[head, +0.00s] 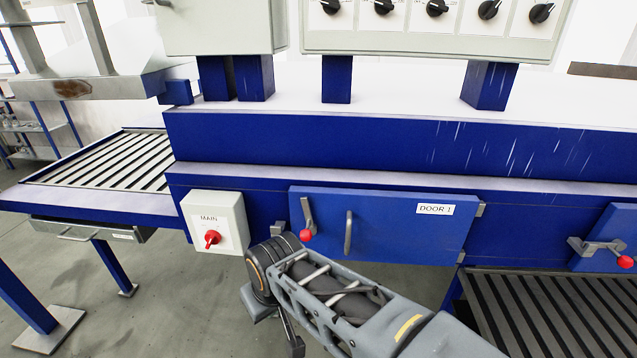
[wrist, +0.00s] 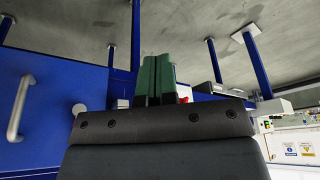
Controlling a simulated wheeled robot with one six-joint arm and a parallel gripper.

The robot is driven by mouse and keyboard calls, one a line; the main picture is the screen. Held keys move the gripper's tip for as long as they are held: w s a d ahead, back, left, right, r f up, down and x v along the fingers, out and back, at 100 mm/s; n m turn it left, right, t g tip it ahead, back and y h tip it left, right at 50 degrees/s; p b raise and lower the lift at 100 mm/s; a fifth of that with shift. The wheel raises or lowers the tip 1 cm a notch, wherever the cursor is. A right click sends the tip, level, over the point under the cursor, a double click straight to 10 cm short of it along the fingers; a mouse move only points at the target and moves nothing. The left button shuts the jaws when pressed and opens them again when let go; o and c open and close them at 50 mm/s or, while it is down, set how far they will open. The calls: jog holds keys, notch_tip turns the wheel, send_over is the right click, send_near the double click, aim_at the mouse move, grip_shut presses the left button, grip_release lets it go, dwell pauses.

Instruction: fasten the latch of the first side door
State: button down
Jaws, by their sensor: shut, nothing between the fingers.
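The first side door (head: 400,222), a blue panel labelled DOOR 1, appears flush with the frame. Its latch (head: 307,215) is a grey lever with a red knob near the left edge, hanging down. A small grey catch (head: 278,231) sits on the frame left of it, apart from the lever. The grey door handle (head: 348,232) also shows in the wrist view (wrist: 20,108). My gripper (wrist: 156,80) has its green fingers together, empty. In the head view my wrist is below and left of the latch, with the fingertips hidden. A speck of red shows beside the fingers; I cannot tell what it belongs to.
A white MAIN switch box (head: 214,222) with a red knob (head: 212,238) stands close left of my wrist. A second door (head: 610,232) with its own latch (head: 600,247) is at the right. A slatted conveyor (head: 105,160) extends left. Open floor lies below.

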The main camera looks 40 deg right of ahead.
jog(key=m+y+p, duration=0.2)
jog(key=m+y, duration=0.3)
jog(key=m, duration=1.6)
send_near(307, 197)
jog(key=s+a+f, duration=0.3)
jog(key=a, duration=0.1)
jog(key=s+d+r+m+t, duration=0.1)
jog(key=d+r+m, duration=0.1)
jog(key=d+m, duration=0.1)
jog(key=s+d+r+m+t+y, duration=0.1)
jog(key=s+d+r+m, duration=0.1)
jog(key=d, duration=0.4)
jog(key=shift+d+r+m, duration=0.15)
jog(key=shift+r+m, duration=0.25)
jog(key=shift+r, duration=0.05)
jog(key=b+x, duration=0.1)
jog(key=x, duration=0.9)
jog(key=shift+r, duration=0.1)
jog(key=shift+w+a+f, duration=0.25)
jog(key=shift+w+a, duration=0.8)
jog(key=shift+a, duration=0.05)
jog(key=shift+w+a+f, duration=0.1)
jog(key=shift+w+a, duration=0.3)
